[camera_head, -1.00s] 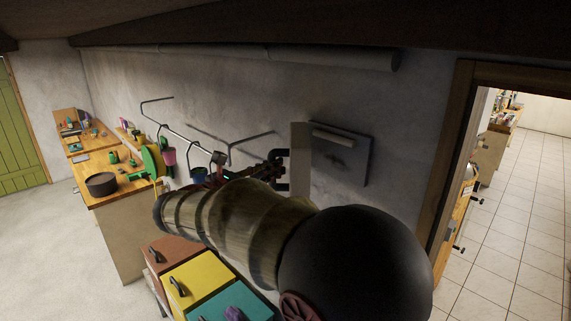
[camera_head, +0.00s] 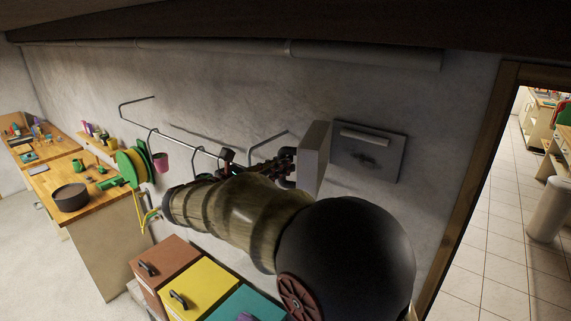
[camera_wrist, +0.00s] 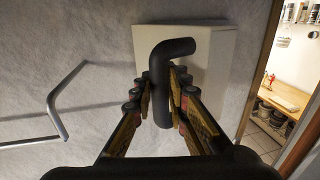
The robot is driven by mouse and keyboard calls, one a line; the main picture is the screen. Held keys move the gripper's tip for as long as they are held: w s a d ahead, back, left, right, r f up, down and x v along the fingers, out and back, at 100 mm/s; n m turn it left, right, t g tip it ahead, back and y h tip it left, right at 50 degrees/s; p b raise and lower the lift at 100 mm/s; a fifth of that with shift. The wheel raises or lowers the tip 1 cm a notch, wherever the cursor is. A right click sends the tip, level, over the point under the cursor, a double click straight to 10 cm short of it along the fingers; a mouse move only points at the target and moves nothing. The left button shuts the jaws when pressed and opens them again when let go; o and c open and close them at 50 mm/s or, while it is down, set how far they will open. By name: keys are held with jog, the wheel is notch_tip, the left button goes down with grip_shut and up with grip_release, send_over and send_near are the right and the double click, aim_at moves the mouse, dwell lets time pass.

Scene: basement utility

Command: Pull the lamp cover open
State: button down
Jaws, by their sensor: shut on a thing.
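The lamp cover (camera_head: 312,160) is a pale box-like panel standing out from the wall, just left of a grey wall plate (camera_head: 386,157) with a pale tube on it. In the wrist view the cover (camera_wrist: 216,62) is white, with a bent black handle (camera_wrist: 176,48) in front. My gripper (camera_wrist: 163,88) is shut on this handle, one finger on each side of its straight part. In the head view my gripper (camera_head: 288,168) is at the cover's left side, partly hidden by my arm.
Brown, yellow (camera_head: 200,288) and teal bins stand below my arm. A workbench (camera_head: 95,185) stands at left. A doorway (camera_head: 500,180) opens at right.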

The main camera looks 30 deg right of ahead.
jog(key=shift+f, duration=0.2)
jog(key=c, duration=2.1)
grip_release()
jog(key=shift+a, duration=0.1)
jog(key=shift+c, duration=0.2)
jog(key=shift+o, duration=1.3)
jog(key=shift+a+r, duration=0.1)
jog(key=shift+a, duration=0.1)
jog(key=shift+o, duration=0.6)
jog(key=shift+s+d, duration=0.1)
jog(key=shift+d, duration=0.1)
jog(key=v, duration=1.2)
jog(key=shift+c, duration=0.6)
